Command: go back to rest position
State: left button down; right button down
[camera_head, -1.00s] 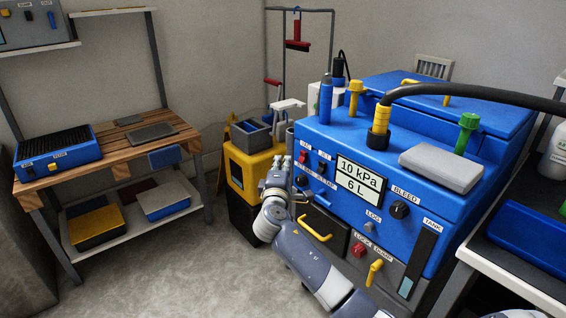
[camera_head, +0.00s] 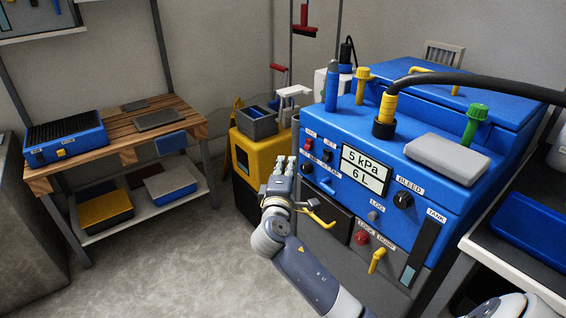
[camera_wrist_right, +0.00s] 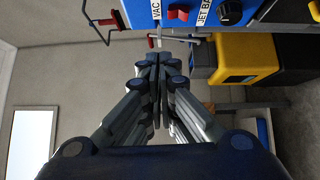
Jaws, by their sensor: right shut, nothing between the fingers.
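My right gripper (camera_head: 285,165) is shut and empty in the head view, in front of the left side of the blue machine (camera_head: 345,120). Its shut fingers (camera_wrist_right: 157,70) also show in the right wrist view, pointing toward the VAC and JET labels. The machine's display (camera_head: 365,170) reads 5 kPa and 6 L. The yellow handle (camera_head: 322,217) on the machine's lower front is just right of the right wrist, and I cannot tell whether they touch. My left gripper is not in view.
A yellow cart (camera_head: 258,155) with a grey bin stands behind the gripper. A wooden workbench (camera_head: 95,160) with a blue tray (camera_head: 95,143) stands at the left. The grey floor (camera_head: 170,260) between bench and machine is clear. A side table (camera_head: 525,262) is at the right.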

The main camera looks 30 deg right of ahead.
jog(key=shift+f, duration=0.1)
